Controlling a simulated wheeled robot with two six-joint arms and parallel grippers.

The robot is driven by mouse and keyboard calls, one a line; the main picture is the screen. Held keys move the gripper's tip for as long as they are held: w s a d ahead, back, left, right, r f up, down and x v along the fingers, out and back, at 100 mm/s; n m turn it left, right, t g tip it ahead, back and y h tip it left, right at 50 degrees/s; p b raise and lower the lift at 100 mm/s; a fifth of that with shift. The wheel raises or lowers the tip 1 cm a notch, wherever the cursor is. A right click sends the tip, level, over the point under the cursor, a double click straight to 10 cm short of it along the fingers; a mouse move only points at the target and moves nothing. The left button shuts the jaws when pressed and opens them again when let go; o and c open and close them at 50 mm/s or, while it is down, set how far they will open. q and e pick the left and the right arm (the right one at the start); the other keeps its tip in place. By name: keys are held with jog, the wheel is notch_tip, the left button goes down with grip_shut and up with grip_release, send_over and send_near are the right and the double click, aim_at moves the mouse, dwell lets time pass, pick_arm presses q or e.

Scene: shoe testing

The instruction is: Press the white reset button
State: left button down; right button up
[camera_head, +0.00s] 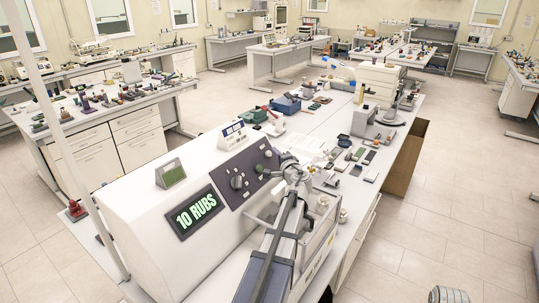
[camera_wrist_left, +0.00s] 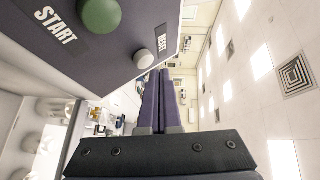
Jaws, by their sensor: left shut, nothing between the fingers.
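The white reset button (camera_wrist_left: 143,59) sits on the dark control panel beside the RESET label in the left wrist view. The green START button (camera_wrist_left: 100,15) is to its left. In the head view, the control panel (camera_head: 247,190) is on the front of the white rubbing machine (camera_head: 150,213); I cannot make out the white button there, near my gripper. My left gripper (camera_wrist_left: 158,74) is shut and empty, its fingertips close to the white button, just below and right of it in the wrist view. I cannot tell whether they touch. My left gripper also shows in the head view (camera_head: 287,163).
The machine's display (camera_head: 195,211) reads 10 RUBS. A small green-screened device (camera_head: 171,173) and a labelled box (camera_head: 233,135) stand on its top. The bench behind holds a blue bin (camera_head: 285,105) and several samples and tools. Open floor lies to the right.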

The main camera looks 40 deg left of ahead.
pick_arm(q)
jog(key=shift+a+f, duration=0.1)
jog(key=shift+a+f, duration=0.15)
jog(key=shift+a, duration=0.1)
jog(key=shift+a+f+b, duration=0.25)
jog(key=shift+a+b, duration=0.05)
jog(key=shift+b, duration=0.2)
dwell(0.6)
dwell(0.4)
jog(key=shift+d+r+p, duration=0.5)
jog(key=shift+d+p, duration=0.05)
jog(key=shift+d, duration=0.1)
jog(key=d+r+p, duration=0.1)
jog(key=d, duration=0.1)
jog(key=d+r+p, duration=0.2)
jog(key=shift+w, duration=0.2)
dwell(1.0)
